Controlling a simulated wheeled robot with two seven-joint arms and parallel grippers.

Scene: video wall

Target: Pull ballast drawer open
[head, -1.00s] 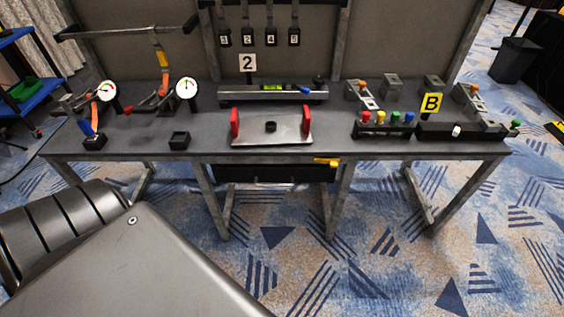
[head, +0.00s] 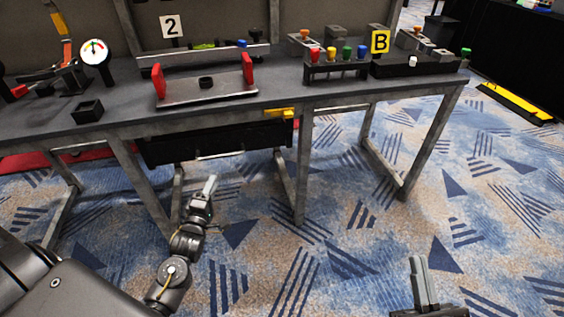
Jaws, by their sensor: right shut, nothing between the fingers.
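The ballast drawer (head: 180,146) is a long black box under the tabletop, left of the middle. A thin pale bar runs along its lower front edge. It looks pushed in under the table. A yellow latch-like part (head: 279,113) sits on the table's front edge at its upper right. My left gripper (head: 210,185) is below and in front of the drawer, apart from it, fingers pointing up; its finger gap cannot be made out. My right gripper (head: 418,265) is at the bottom right, shut and empty, over the carpet, well away from the drawer.
The grey workbench (head: 130,124) carries a metal tray with red handles (head: 205,90), a gauge (head: 95,51) and a rack of coloured knobs (head: 337,69). Table legs (head: 290,185) stand around the drawer. Carpet in front is open. A yellow-black floor strip (head: 515,103) lies right.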

